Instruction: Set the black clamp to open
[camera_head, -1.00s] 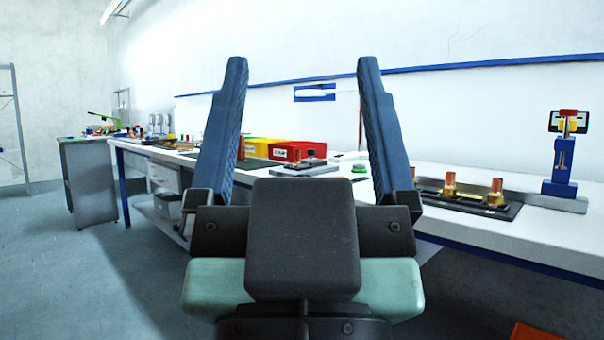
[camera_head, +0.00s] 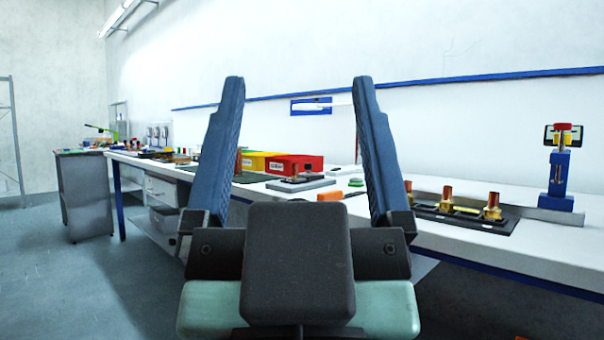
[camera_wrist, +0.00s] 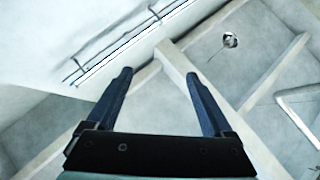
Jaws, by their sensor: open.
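My gripper (camera_head: 295,85) fills the middle of the head view, its two blue fingers spread wide with nothing between them. In the wrist view my gripper (camera_wrist: 160,75) is also open and empty, pointing toward the ceiling. On the white bench, behind and between the fingers, a small dark fixture (camera_head: 301,178) sits on a grey plate; it may be the black clamp, but it is too small to tell its state. My gripper is nearer to me than the bench and apart from it.
The white bench (camera_head: 455,205) runs along the wall. Red and yellow bins (camera_head: 290,163) stand behind the plate. An orange object (camera_head: 330,195) lies near it. At right are a black tray with brass fittings (camera_head: 470,218) and a blue stand (camera_head: 558,178). Floor at left (camera_head: 130,270) is clear.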

